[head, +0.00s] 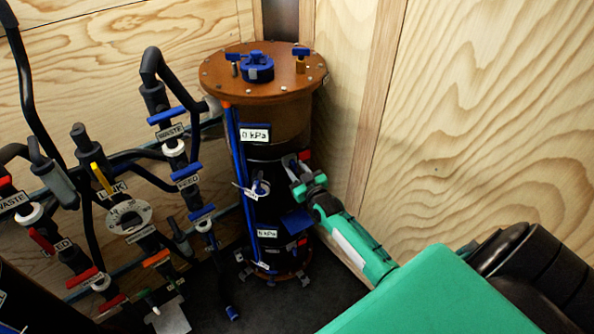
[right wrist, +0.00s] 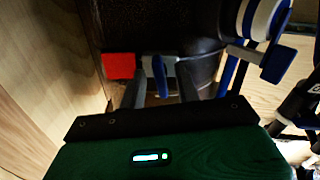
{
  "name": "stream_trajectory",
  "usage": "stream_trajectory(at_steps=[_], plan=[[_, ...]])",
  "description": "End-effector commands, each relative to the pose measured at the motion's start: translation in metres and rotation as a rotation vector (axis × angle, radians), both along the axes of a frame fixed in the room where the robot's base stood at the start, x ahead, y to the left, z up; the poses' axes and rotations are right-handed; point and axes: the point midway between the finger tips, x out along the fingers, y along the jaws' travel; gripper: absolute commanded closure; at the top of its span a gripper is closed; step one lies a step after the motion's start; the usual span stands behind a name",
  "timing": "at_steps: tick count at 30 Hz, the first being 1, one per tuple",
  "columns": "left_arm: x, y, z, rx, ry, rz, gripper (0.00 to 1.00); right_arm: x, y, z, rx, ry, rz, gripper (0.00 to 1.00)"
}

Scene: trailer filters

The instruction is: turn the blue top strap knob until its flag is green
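The filter housing (head: 275,125) is a dark upright cylinder with a brown lid. A red flag (head: 304,155) shows on its upper right side, and it also shows in the right wrist view (right wrist: 118,66). The blue top strap knob (right wrist: 159,75) is seen edge-on in the right wrist view, beside the flag. My right gripper (head: 294,166) is at the housing just below the flag. In the right wrist view its two fingers (right wrist: 162,90) stand either side of the knob, with small gaps visible, so it looks open. In the head view the gripper hides the knob. My left gripper is out of view.
Pipes with blue, red and yellow valve handles (head: 168,116) and labels stand left of the housing. A blue knob (head: 257,66) sits on the lid. Another blue part (head: 297,221) is lower on the housing. A plywood wall (head: 480,120) is close on the right.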

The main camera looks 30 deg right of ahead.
Motion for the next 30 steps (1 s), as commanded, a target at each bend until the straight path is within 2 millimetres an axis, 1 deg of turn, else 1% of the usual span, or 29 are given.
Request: stream_trajectory(at_steps=[1,3,6,12,17,23,30], plan=[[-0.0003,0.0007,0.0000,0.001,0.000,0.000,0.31,-0.0001,0.0000,0.0000,0.000,0.000,0.000,0.69],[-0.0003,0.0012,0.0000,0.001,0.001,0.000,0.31,-0.0001,0.0000,0.0000,0.000,0.000,0.000,0.83],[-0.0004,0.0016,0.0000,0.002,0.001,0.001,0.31,-0.0002,0.0000,0.0001,0.000,0.000,0.000,1.00],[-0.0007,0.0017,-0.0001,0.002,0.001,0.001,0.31,-0.0003,0.0000,0.0000,0.004,0.000,0.000,1.00],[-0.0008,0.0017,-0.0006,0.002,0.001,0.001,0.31,-0.0002,0.0002,-0.0001,0.042,-0.004,0.000,1.00],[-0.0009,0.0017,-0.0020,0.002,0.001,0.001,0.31,-0.0001,0.0007,-0.0003,0.149,-0.015,0.001,1.00],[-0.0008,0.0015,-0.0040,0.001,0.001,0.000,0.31,-0.0001,0.0011,-0.0004,0.316,-0.031,0.001,1.00]])
